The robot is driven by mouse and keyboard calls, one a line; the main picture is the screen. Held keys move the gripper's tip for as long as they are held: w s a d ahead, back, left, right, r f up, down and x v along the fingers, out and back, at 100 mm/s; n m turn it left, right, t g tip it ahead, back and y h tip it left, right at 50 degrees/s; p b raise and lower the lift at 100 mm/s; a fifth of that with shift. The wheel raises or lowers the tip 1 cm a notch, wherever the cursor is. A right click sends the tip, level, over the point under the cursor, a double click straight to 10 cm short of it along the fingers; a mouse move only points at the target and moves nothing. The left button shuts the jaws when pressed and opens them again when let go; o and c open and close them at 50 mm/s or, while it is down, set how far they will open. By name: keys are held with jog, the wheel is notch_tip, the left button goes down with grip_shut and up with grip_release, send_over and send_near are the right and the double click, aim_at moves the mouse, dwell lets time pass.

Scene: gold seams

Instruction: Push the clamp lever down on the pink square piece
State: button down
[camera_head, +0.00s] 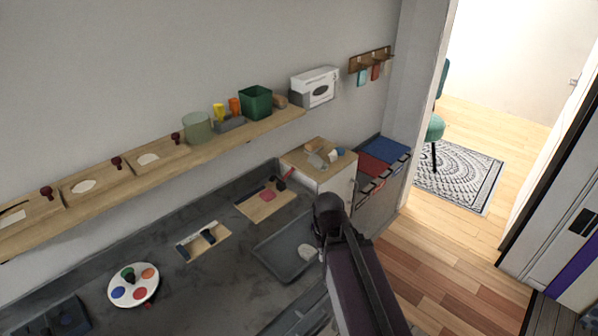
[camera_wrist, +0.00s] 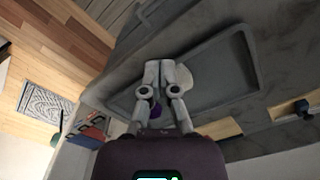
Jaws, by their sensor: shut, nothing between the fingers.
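The pink square piece (camera_head: 268,195) lies on a light wooden board (camera_head: 254,208) at the back of the grey worktop in the head view. A dark clamp (camera_head: 281,185) stands at the piece's right edge. Its red lever (camera_head: 288,174) slants up to the right and looks raised. My gripper (camera_wrist: 166,64) is shut and empty in the wrist view, over the grey tray (camera_wrist: 223,82) and away from the clamp. The pink piece and lever cannot be made out in the wrist view.
A second board (camera_head: 190,251) with a dark object and a round paint palette (camera_head: 117,292) are to the left. A wooden-topped cabinet (camera_head: 343,165) stands right of the clamp. A loaded shelf (camera_head: 160,166) runs above the worktop.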

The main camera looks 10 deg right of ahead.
jog(key=shift+w, duration=0.1)
